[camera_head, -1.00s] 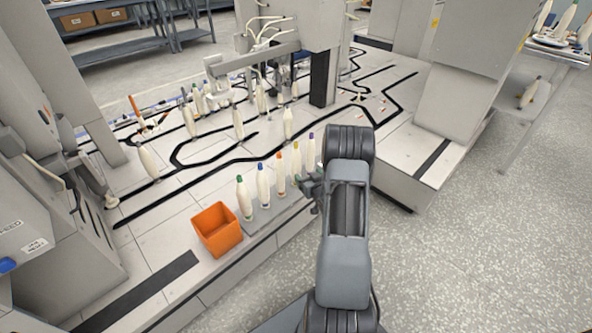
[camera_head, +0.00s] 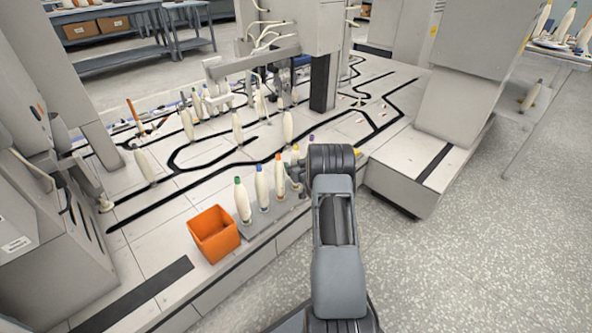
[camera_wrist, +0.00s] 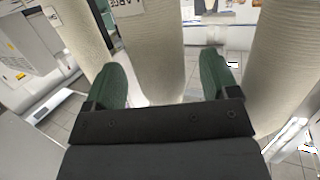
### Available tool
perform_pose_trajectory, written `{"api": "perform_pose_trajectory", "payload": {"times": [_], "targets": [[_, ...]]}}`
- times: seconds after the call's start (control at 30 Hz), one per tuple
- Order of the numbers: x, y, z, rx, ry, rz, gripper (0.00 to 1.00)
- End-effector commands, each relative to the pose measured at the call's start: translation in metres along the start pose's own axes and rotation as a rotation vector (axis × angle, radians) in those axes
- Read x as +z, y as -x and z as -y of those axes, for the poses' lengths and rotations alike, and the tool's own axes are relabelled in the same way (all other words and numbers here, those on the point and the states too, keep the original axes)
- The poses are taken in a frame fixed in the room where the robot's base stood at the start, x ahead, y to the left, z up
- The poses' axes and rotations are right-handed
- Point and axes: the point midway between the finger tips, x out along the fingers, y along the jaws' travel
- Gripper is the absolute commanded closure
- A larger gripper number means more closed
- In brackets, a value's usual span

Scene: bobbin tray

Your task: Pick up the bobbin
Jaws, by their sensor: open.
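Cream bobbins with coloured tops stand upright in a row on a grey tray (camera_head: 262,226) in the head view. The green-topped bobbin (camera_head: 242,202), blue-topped bobbin (camera_head: 262,189) and orange-topped bobbin (camera_head: 280,178) show well; the yellow-topped (camera_head: 296,156) and purple-topped (camera_head: 311,141) ones are mostly hidden by my arm. In the wrist view, my gripper (camera_wrist: 164,78) is open, with green-padded fingers either side of a cream bobbin (camera_wrist: 152,45). I cannot tell which top colour that bobbin has. My gripper is mostly hidden in the head view.
Other bobbins stand close to both sides of my fingers, at left (camera_wrist: 82,32) and right (camera_wrist: 287,65). An orange bin (camera_head: 214,238) stands left of the tray. The speckled floor (camera_head: 470,255) at right is clear.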

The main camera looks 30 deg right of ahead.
Motion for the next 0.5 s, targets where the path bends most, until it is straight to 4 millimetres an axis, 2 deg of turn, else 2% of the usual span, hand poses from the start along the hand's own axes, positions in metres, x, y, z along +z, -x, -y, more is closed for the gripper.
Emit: {"api": "perform_pose_trajectory", "payload": {"times": [0.33, 0.5], "targets": [[-0.001, -0.0057, 0.0002, 0.0, 0.001, -0.001, 0.21], [-0.0009, -0.0056, 0.0001, 0.0, 0.0, -0.001, 0.37]]}}
